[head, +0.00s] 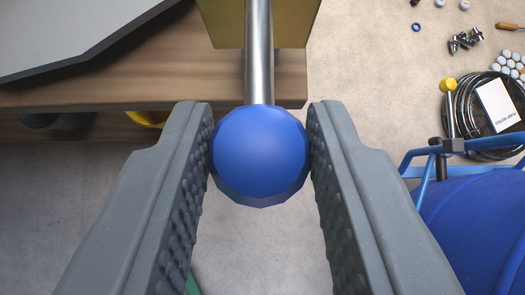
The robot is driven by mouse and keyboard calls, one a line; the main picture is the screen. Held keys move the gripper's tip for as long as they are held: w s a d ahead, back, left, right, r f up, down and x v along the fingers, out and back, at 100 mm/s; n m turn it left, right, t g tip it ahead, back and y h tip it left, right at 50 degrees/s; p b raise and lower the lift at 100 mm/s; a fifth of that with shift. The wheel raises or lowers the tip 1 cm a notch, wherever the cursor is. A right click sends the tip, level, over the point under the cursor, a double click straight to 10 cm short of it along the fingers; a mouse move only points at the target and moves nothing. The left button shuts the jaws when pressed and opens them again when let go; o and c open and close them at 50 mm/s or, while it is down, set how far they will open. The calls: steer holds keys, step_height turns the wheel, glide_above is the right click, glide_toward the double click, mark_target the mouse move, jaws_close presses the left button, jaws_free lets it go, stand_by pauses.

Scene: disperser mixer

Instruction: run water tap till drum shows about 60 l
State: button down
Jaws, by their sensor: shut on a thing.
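My gripper (260,155) is shut on a blue ball knob (260,150), with one textured grey jaw touching each side. The knob sits on the end of a shiny metal rod (259,50) that runs up the picture to a yellow-olive block (225,25). I cannot tell for certain that this is the water tap's lever. A large blue rounded drum (480,235) shows at the lower right, cut off by the edge. No level scale or water flow is visible.
A wooden bench (150,80) with a grey sheet (70,35) fills the upper left. At the right are a blue frame (425,165), a yellow knob (448,85), a coiled black hose (460,120), a white label (498,105) and loose metal fittings (463,42) on the pale floor.

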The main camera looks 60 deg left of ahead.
steer(key=shift+w+r, duration=0.2)
steer(key=shift+r, duration=0.1)
steer(key=c, duration=1.4)
jaws_free()
steer(key=o, duration=0.3)
steer(key=shift+w+f, duration=0.1)
steer(key=shift+w, duration=0.05)
steer(key=shift+f, duration=0.1)
steer(key=p+v, duration=0.2)
steer(key=v, duration=1.1)
steer(key=shift+d+r+p, duration=0.25)
steer(key=shift+d+p, duration=0.05)
